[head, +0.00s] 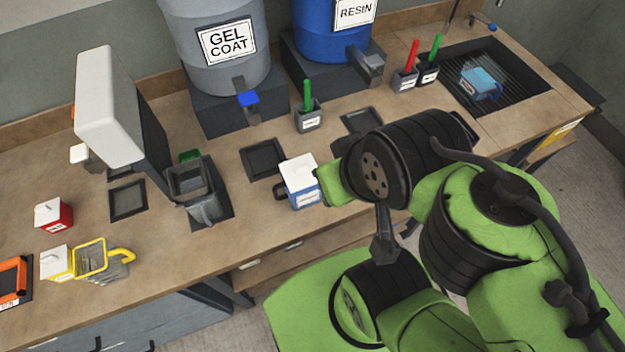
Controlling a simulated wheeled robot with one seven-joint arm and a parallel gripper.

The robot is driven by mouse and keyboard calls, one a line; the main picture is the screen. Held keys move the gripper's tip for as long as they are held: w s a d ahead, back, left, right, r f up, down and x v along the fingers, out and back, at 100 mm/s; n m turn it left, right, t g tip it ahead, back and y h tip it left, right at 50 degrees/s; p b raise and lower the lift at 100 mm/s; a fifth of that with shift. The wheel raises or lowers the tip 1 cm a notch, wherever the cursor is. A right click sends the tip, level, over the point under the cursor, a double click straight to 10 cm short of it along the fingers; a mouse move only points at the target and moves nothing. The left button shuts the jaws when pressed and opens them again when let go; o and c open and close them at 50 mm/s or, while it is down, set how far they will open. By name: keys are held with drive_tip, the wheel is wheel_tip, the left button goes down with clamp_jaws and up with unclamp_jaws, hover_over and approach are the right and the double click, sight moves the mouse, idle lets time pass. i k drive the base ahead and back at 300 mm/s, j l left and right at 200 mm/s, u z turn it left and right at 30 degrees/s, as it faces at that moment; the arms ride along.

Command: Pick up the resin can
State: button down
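A blue can with a white top (301,190) stands upright at the front edge of the bench, left of my wrist. Its small label is unreadable, so I cannot tell for sure that it is the resin can. My gripper (326,186) is at the can's right side, with its green end against or very near it. The fingers are mostly hidden, and I cannot tell whether they are open or shut on the can. A dark part shows at the can's left side. A blue vessel with a handle (480,82) rests on the dark grate (515,88) at the far right.
Grey "GEL COAT" (222,90) and blue "RESIN" (318,52) drums stand at the back. A tall white-backed device (108,105), red can (53,214) and yellow jug (98,262) are left.

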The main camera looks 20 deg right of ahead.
sight(299, 201)
drive_tip(key=l+u, duration=0.25)
drive_tip(key=u, duration=0.2)
drive_tip(key=k+l+u, duration=0.1)
drive_tip(key=l+u, duration=0.15)
drive_tip(key=u, duration=0.25)
drive_tip(key=k+l+u, duration=0.1)
drive_tip(key=l+u, duration=0.15)
drive_tip(key=u, duration=0.2)
drive_tip(key=k+l+u, duration=0.15)
drive_tip(key=u, duration=0.3)
drive_tip(key=k+l+u, duration=0.15)
drive_tip(key=u, duration=0.3)
